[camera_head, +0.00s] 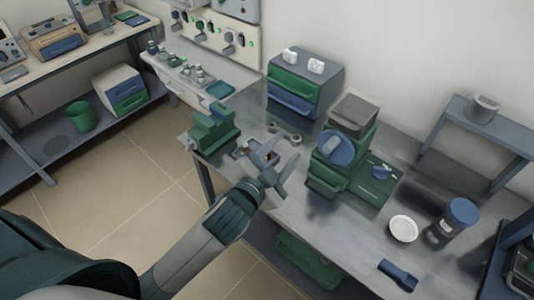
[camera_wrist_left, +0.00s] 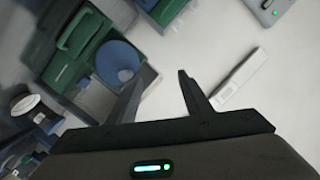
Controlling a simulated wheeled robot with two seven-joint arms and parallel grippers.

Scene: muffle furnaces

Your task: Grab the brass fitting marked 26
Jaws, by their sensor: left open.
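My left gripper (camera_head: 280,167) reaches over the front left part of the grey bench in the head view. In the left wrist view its two fingers (camera_wrist_left: 160,78) stand apart with nothing between them. A small tray (camera_head: 241,149) with a brownish bit near it lies just beyond and left of the gripper, partly hidden by it. I cannot make out a brass fitting or a marking 26 in either view. My right gripper is not in view.
A green machine with a blue disc (camera_head: 335,148) stands right of the gripper; the disc also shows in the left wrist view (camera_wrist_left: 118,60). A green block-shaped device (camera_head: 212,128) stands at the left edge. A furnace (camera_head: 302,82) stands behind. A white dish (camera_head: 403,229) and blue-lidded jar (camera_head: 453,220) are at right.

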